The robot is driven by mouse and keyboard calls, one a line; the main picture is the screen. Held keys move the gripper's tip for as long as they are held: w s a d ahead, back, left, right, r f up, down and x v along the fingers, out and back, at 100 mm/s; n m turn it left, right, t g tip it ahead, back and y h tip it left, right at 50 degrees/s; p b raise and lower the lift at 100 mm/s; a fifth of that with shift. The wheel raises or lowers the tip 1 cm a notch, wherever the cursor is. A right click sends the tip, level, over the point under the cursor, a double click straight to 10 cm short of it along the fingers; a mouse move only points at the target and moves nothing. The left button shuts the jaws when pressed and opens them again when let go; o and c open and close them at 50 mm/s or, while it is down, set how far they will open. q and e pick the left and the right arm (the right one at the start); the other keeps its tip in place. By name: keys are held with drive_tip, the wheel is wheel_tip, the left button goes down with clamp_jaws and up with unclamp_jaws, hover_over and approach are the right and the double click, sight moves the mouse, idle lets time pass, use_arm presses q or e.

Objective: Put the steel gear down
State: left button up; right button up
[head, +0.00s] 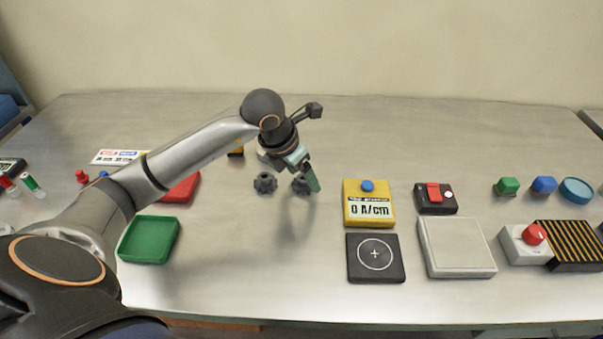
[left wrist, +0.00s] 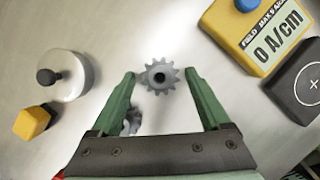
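A grey toothed gear (left wrist: 160,75) with a dark centre lies between and just beyond the fingertips of my left gripper (left wrist: 160,80) in the left wrist view. The green fingers stand apart, with a gap on each side of the gear. In the head view this gear (head: 300,186) is partly hidden by the gripper (head: 311,183). A second, similar gear (head: 265,183) lies to its left on the table; in the left wrist view it (left wrist: 130,122) is partly covered by a finger. I cannot tell by look which gear is steel. My right gripper is not in view.
A yellow meter (head: 368,203) reading 0 A/cm and a black pad with a cross (head: 375,259) stand to the right. A green tray (head: 150,240) and a red tray (head: 181,188) are at left. A silver cylinder with a black knob (left wrist: 66,76) stands near the gears.

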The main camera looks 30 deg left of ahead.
use_arm(q)
drive_tip(key=shift+o, duration=0.8)
drive_tip(key=shift+r, duration=0.2)
drive_tip(key=v, duration=1.2)
